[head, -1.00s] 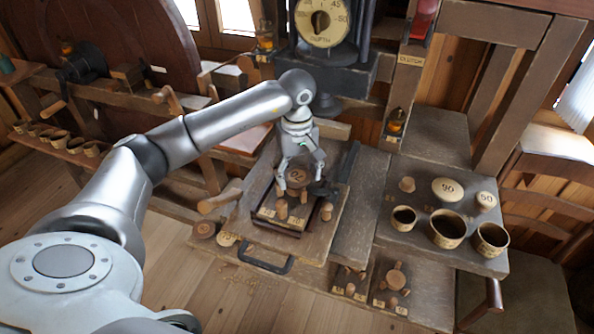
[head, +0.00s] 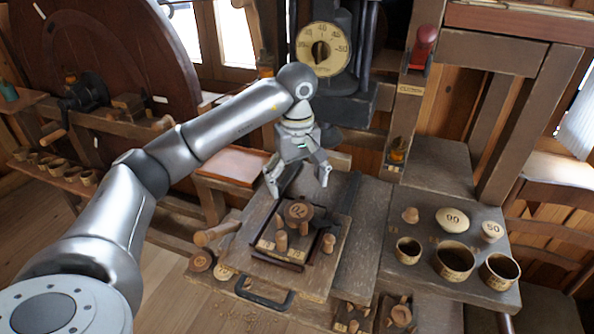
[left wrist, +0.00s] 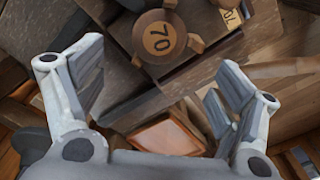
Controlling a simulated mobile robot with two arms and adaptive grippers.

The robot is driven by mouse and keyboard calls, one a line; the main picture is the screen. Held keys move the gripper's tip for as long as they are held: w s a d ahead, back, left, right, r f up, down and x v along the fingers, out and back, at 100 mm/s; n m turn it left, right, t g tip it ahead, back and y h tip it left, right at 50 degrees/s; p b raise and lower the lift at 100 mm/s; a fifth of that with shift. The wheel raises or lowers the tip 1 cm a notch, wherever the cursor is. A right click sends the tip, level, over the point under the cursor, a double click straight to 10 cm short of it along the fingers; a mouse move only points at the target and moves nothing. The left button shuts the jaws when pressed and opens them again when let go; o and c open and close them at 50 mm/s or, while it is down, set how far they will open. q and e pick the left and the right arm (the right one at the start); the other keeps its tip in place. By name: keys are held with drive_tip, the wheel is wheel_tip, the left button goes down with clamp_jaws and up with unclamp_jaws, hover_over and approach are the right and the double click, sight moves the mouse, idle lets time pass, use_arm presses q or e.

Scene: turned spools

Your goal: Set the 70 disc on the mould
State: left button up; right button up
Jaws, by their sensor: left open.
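The 70 disc (head: 298,212), a dark brown round piece marked 70, appears to sit at the back of the dark framed mould (head: 276,262), among light wooden pegs. It also shows in the left wrist view (left wrist: 160,38), with peg ends around its rim. The exact contact under the disc is hidden. My left gripper (head: 298,183) is open and empty, above and behind the disc. In the left wrist view the two fingers stand wide apart, and the disc lies beyond them. My right gripper is not in view.
A shelf on the right holds several cups (head: 454,261) and knobs marked 90 (head: 453,219) and 50. A press with a dial (head: 322,49) stands behind. A black handle (head: 264,294) is at the board's front edge. Small discs (head: 201,261) lie left of the board.

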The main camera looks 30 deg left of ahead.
use_arm(q)
drive_tip(key=shift+r, duration=2.5)
